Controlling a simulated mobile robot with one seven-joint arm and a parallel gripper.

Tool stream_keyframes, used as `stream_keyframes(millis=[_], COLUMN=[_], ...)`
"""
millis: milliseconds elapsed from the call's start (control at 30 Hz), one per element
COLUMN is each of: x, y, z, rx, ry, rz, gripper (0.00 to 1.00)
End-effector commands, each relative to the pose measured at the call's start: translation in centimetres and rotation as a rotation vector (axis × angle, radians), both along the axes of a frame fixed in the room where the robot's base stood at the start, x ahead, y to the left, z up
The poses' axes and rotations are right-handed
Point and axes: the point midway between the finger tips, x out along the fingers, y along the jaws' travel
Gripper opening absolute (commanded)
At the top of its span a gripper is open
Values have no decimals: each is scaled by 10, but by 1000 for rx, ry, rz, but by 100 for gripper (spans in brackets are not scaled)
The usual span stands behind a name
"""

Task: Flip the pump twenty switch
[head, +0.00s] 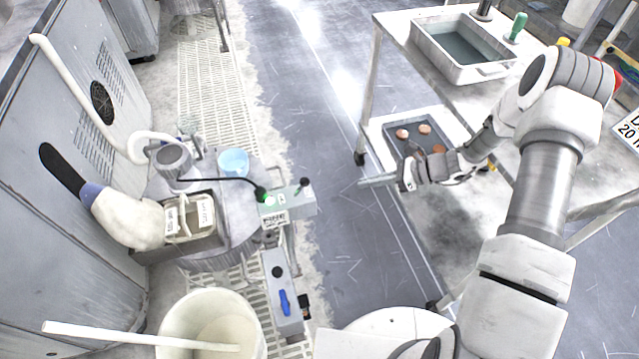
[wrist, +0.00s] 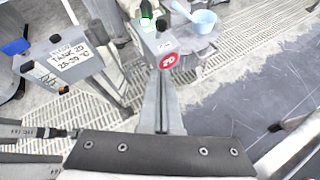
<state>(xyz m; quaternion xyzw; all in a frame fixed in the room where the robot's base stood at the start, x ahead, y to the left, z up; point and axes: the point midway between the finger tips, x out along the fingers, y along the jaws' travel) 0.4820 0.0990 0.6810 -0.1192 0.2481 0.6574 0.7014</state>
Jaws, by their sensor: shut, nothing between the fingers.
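A pale grey control box (head: 290,203) stands beside the round drum in the head view, with a green light, a small label and a short black toggle (head: 304,182) on top. In the wrist view the box (wrist: 150,42) carries a red round tag (wrist: 167,61) reading 20. Which way the toggle is thrown is hard to tell. My gripper (head: 364,183) is to the right of the box, its fingers pointing left at it, with a gap between. In the wrist view the fingers (wrist: 158,75) are together and empty, and they overlap the box's near side.
A grey post with a blue lever (head: 285,303) stands below the box. A blue cup (head: 233,162) sits on the drum. A white bucket (head: 205,317) is at the lower left. A trolley (head: 385,45) with a tray stands right. The aisle floor between is clear.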

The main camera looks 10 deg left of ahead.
Motion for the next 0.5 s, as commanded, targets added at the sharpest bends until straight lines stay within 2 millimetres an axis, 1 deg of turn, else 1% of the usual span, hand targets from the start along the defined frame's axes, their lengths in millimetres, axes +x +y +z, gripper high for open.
stream_keyframes(millis=[267, 367, 500], x=[0, 0, -1], y=[1, 8, 27], z=[-1, -5, -17], rx=[-1, 0, 0], ry=[-1, -1, 1], rz=[2, 4, 5], gripper=[0, 0, 0])
